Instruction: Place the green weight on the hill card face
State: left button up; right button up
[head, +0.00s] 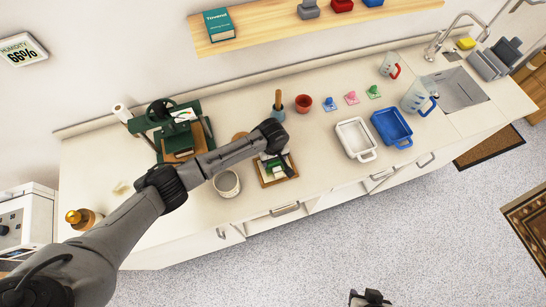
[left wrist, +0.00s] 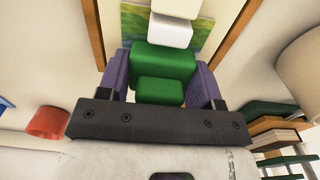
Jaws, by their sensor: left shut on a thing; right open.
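The green weight (left wrist: 165,70) is between the two purple-grey fingers of my left gripper (left wrist: 163,88) in the left wrist view, and the gripper is shut on it. Behind it lies a card with a green and blue picture (left wrist: 133,24) inside a wooden frame (left wrist: 93,30). A white block (left wrist: 171,32) is over the card and hides part of it. I cannot tell whether the green weight touches the card. In the head view the wooden frame (head: 266,182) is on the counter, partly covered by my left arm. My right gripper (head: 370,298) is open and empty, low over the floor.
A pale cup (head: 227,183) stands left of the frame. A green press (head: 165,124) is behind it on the left. A red pot (head: 303,103), a white tub (head: 346,131) and a blue tub (head: 379,123) stand to the right. The counter's front edge is close to the frame.

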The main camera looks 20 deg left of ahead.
dwell(0.3)
pick_arm(q)
jog(key=o, duration=1.2)
jog(key=shift+f, duration=0.1)
notch_tip(320, 180, up, 11)
jog(key=shift+f+p, duration=0.2)
jog(key=shift+p, duration=0.5)
jog(key=shift+r, duration=0.85)
